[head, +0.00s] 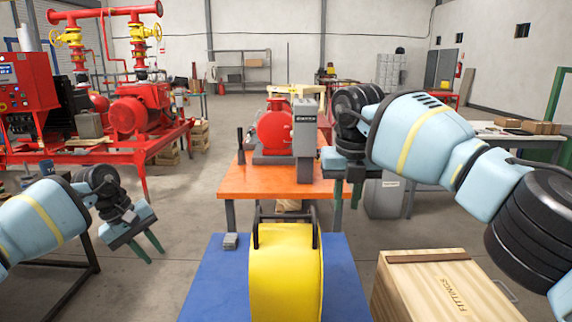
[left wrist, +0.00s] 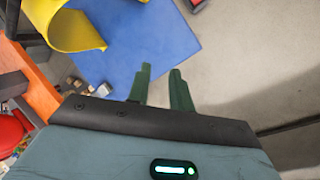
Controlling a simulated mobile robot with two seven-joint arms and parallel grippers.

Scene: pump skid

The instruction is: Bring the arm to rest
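My left gripper (head: 150,251) hangs at the left of the head view, over the floor, with its two green fingers apart and nothing between them. In the left wrist view the same fingers (left wrist: 160,84) stand apart, with the blue mat and grey floor below. My right gripper (head: 347,203) is at the right front corner of the orange table (head: 258,184), just right of a grey box (head: 305,140). Its green fingers point down and apart, with nothing seen between them. Whether it touches the table or box is unclear.
A yellow drum-like object (head: 286,275) stands on a blue mat (head: 215,285) in front. A wooden fittings crate (head: 445,290) is at the lower right. A red pump (head: 275,128) sits on the orange table. A red pump skid (head: 130,115) stands at the left. Floor between skid and table is clear.

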